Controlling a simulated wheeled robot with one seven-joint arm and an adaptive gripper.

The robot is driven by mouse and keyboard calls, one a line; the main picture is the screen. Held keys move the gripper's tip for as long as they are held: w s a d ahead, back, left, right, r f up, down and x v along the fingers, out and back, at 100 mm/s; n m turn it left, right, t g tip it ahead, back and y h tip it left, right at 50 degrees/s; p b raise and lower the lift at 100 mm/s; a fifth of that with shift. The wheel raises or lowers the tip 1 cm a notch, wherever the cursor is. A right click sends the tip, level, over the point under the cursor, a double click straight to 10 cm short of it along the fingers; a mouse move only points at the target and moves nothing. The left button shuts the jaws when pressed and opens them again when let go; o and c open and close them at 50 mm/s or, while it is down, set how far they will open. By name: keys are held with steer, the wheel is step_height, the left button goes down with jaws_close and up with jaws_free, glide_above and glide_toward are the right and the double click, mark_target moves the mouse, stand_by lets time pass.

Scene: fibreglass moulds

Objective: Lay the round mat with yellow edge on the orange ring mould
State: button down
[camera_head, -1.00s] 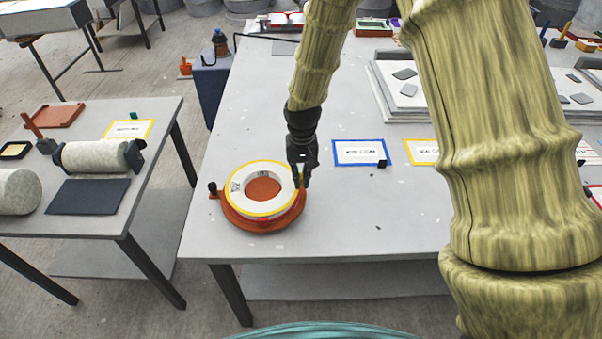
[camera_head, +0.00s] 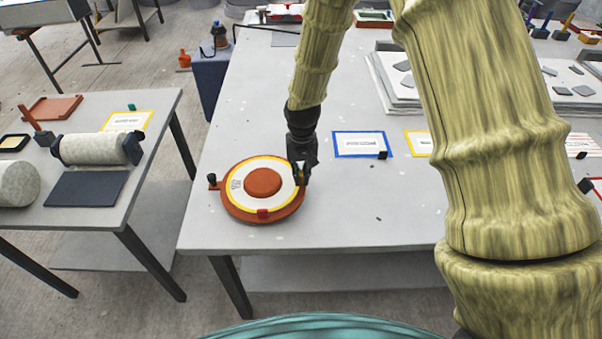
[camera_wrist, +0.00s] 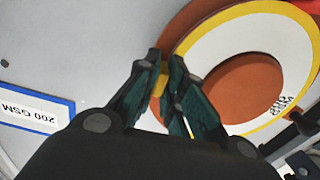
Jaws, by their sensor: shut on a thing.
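The round mat (camera_head: 286,186) is a white ring with a yellow edge and dark print. It lies on the orange ring mould (camera_head: 239,211), around the mould's raised orange middle (camera_head: 262,183). An orange rim shows outside the mat, widest at the near side. My gripper (camera_head: 301,176) is at the mat's right edge, pointing down, with its fingers shut on the mat. In the wrist view, a yellow bit shows between the fingertips (camera_wrist: 163,80). The mat (camera_wrist: 240,38) and mould (camera_wrist: 196,28) also show there, partly hidden by my fingers.
A blue-framed card (camera_head: 361,145) lies right of my gripper, with a yellow-framed card (camera_head: 418,144) beyond it. White stacked sheets (camera_head: 386,88) are at the back right. A dark knob (camera_head: 212,179) stands at the mould's left.

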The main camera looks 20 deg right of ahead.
steer(key=shift+f, duration=0.25)
stand_by(0.5)
steer(key=c, duration=1.5)
jaws_free()
steer(key=shift+o, duration=0.2)
step_height(320, 180, up, 12)
steer(key=shift+d, duration=0.1)
